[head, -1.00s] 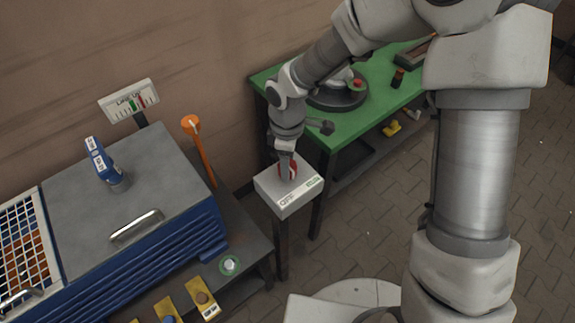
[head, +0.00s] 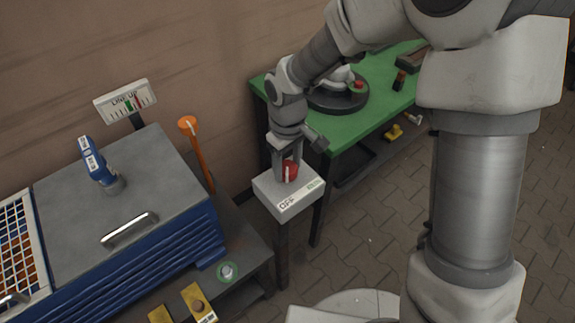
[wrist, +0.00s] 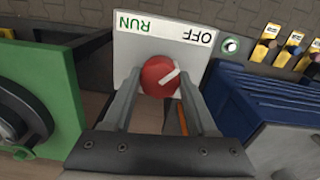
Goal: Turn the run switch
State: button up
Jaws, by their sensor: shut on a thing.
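The run switch is a red round knob (head: 290,171) with a white line, on top of a pale box (head: 296,205) on a dark post. The box's front edge carries labels OFF and a green RUN. In the wrist view the knob (wrist: 158,77) sits between the fingers, its white line slanting up and right, toward the OFF side rather than RUN. My gripper (wrist: 160,88) points down onto the box, with one finger on each side of the knob, shut on it. The finger contact is partly hidden in the head view.
A green table (head: 345,128) stands close behind and right of the box. At left is a grey-topped blue cabinet (head: 110,205), with an orange-headed lever (head: 196,150) and a gauge (head: 125,101) behind it. A low shelf carries a green-ringed button (head: 227,271) and yellow blocks.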

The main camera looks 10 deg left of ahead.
aim_at(287, 167)
jog(key=shift+r, duration=0.1)
dwell(0.3)
jog(key=o, duration=1.4)
jog(key=shift+c, duration=0.2)
notch_tip(287, 167, up, 17)
jog(key=p, duration=0.2)
jog(key=shift+r, duration=0.2)
jog(key=s+d+r+m+t, duration=0.1)
jog(key=s+d+r+m, duration=0.15)
jog(key=d, duration=0.45)
jog(key=s+d+r+m+t, duration=0.2)
jog(key=d+r+m, duration=0.15)
jog(key=d, duration=0.25)
jog(key=s+d+r+m+t, duration=0.1)
jog(key=s+d+m, duration=0.3)
jog(key=s+d, duration=0.5)
jog(key=shift+d+r+m+t+p, duration=0.2)
jog(key=shift+d+m+t+p, duration=0.2)
jog(key=shift+t, duration=0.4)
